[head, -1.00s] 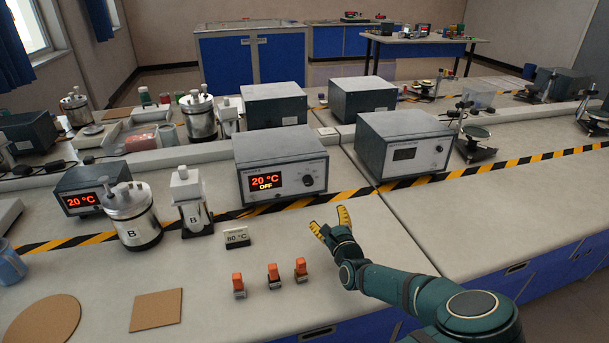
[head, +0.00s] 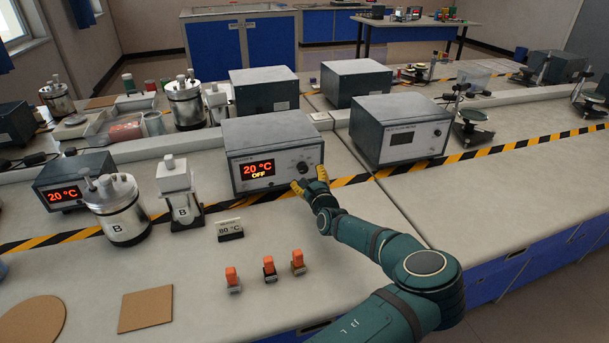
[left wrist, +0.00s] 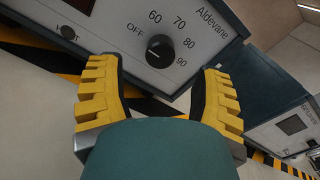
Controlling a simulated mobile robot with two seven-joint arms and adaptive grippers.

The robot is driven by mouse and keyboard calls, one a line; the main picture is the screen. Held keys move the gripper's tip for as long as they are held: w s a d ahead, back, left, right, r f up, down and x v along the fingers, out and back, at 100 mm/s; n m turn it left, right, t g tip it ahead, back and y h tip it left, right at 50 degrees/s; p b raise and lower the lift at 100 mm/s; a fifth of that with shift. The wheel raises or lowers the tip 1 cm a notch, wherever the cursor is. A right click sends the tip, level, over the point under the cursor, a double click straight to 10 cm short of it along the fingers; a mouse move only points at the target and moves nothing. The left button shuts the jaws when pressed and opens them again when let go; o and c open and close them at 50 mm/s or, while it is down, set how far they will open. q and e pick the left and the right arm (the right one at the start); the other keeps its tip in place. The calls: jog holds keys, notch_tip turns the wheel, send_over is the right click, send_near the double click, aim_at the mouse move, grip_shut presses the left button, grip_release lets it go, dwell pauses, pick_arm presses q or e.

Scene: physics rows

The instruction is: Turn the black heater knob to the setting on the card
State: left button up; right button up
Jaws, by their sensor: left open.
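The black heater knob (head: 303,168) is on the front of the grey heater box (head: 272,133), whose red display reads 20 °C and OFF. In the left wrist view the knob (left wrist: 160,51) shows beside printed marks OFF, 60, 70, 80 and 90. The small card (head: 230,229) stands on the bench in front of the heater; its small print looks like 80 °C. My left gripper (head: 310,180) is open and empty, with its yellow fingers just in front of the knob. In the left wrist view the knob lies beyond the gap between the fingers, apparently untouched. My right gripper is not in view.
Metal vessel B (head: 120,210) and a smaller B container (head: 180,190) stand left of the heater. Orange-topped pieces (head: 269,267) stand near the front. Another grey box (head: 400,132) is to the right. The bench right of my arm is clear.

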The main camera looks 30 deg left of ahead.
aim_at(304, 170)
pick_arm(q)
jog(key=shift+b+x, duration=0.35)
jog(key=shift+x, duration=1.6)
grip_shut()
